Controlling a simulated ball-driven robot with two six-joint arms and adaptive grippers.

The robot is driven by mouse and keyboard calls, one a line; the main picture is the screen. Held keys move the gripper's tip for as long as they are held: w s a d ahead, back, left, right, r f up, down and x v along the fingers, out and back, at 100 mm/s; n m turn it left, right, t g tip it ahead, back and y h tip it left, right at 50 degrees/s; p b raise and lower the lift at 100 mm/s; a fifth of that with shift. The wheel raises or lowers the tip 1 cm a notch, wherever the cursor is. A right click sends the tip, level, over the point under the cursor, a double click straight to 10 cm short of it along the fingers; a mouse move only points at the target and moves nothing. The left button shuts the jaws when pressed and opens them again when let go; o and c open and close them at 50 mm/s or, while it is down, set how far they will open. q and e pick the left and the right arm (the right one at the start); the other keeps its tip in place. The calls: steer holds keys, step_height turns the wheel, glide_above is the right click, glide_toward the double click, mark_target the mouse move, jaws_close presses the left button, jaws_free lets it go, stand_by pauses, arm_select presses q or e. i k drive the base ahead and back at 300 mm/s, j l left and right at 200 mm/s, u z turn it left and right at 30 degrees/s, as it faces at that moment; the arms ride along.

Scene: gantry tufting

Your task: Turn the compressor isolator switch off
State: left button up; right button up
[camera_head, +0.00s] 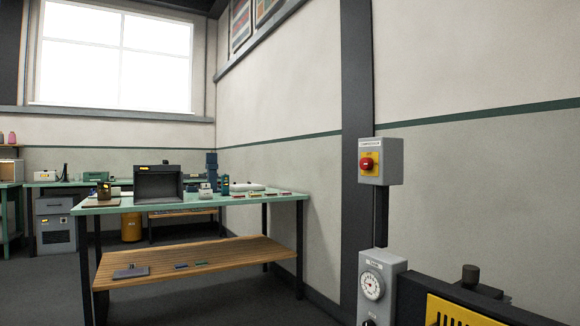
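The compressor isolator switch (381,161) is a grey box on the wall at right of centre, with a small label plate on its top front. It has a yellow plate with a red rotary knob (367,163) on its front. The position of the knob is too small to read. Neither of my grippers shows in the head view.
Below the switch is a grey box with a round gauge (373,286), beside a dark machine with a yellow panel (450,313) at the lower right. A green-topped workbench (125,207) with a wooden lower shelf (190,262) stands left of centre. Floor (215,310) in front is clear.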

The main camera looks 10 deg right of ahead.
mark_target(365, 164)
steer(key=i+j+u, duration=0.1)
steer(key=i, duration=0.75)
steer(key=i+j, duration=0.15)
steer(key=i, duration=0.7)
steer(key=k+j+u, duration=0.05)
